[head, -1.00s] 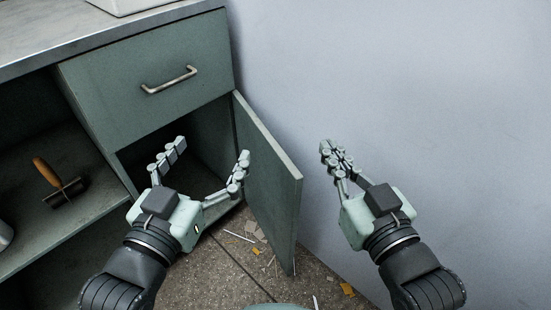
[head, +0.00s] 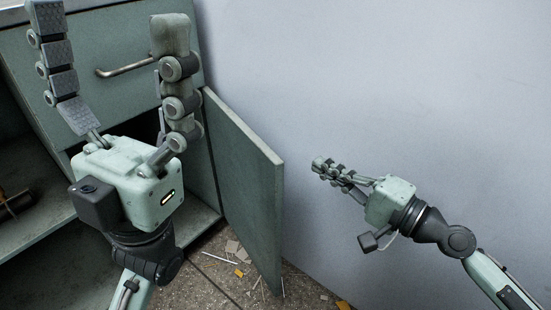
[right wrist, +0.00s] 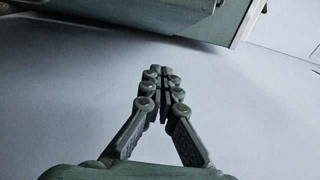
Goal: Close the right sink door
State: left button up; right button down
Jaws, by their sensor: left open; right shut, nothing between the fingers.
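The right sink door (head: 246,185) is a grey-green panel, swung open in the head view, hinged at the cabinet's right side near the wall. My left gripper (head: 112,45) is open and raised high in front of the cabinet, left of the door, its fingers pointing up. It hides much of the compartment opening. My right gripper (head: 318,165) is shut and empty, right of the door's free edge and apart from it, fingers pointing left towards it. In the right wrist view its fingertips (right wrist: 160,72) meet, and a grey-green panel edge (right wrist: 150,35) shows beyond them.
A drawer with a metal handle (head: 125,68) sits above the opening, partly behind my left gripper. An open shelf (head: 40,235) is at the left. A plain wall (head: 400,90) stands at the right. Scraps (head: 238,252) litter the floor below the door.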

aim_at(275, 157)
jog(key=shift+w+a+p, duration=0.35)
jog(key=shift+w+a, duration=0.15)
jog(key=shift+a, duration=1.1)
jog(key=shift+w+a+p, duration=0.35)
jog(key=shift+w+a, duration=0.15)
jog(key=shift+a, duration=1.1)
jog(key=shift+w+a+p, duration=0.35)
jog(key=shift+w+a, duration=0.15)
jog(key=shift+a, duration=1.1)
